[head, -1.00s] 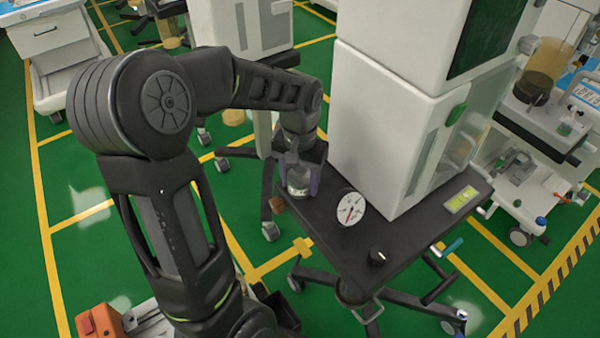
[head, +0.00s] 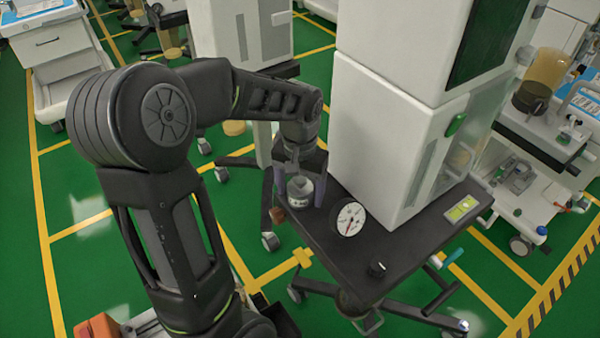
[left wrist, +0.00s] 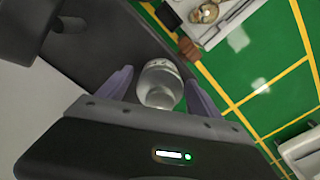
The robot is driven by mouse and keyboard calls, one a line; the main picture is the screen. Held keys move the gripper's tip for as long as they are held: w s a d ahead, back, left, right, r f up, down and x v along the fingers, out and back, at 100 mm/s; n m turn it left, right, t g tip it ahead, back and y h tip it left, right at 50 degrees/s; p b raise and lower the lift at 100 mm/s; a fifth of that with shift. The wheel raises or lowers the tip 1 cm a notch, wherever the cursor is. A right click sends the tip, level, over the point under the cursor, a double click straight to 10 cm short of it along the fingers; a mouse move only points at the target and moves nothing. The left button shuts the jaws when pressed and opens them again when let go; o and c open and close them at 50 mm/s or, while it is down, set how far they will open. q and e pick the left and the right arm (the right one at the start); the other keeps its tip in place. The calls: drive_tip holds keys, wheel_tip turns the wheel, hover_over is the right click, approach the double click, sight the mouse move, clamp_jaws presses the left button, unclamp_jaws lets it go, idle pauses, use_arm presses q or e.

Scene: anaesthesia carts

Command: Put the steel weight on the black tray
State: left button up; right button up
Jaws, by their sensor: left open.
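The steel weight (head: 299,190) is a small silvery cylinder with a narrower top. It appears to stand upright on the black tray (head: 370,250), the dark flat top of the cart, near its left edge. My left gripper (head: 293,192) points down over it with its fingers apart, one on each side of the weight. In the left wrist view the weight (left wrist: 160,86) sits between the two purplish fingers, with gaps visible beside it. The black tray (left wrist: 95,50) shows behind it. My right gripper is in neither view.
An orange-brown block (head: 278,214) is at the tray's left edge.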

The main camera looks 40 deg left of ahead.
sight(300, 179)
use_arm(q)
wheel_tip(300, 179, up, 12)
drive_tip(key=shift+f+b, duration=0.1)
drive_tip(key=shift+b, duration=0.25)
drive_tip(key=shift+s, duration=0.1)
idle(0.8)
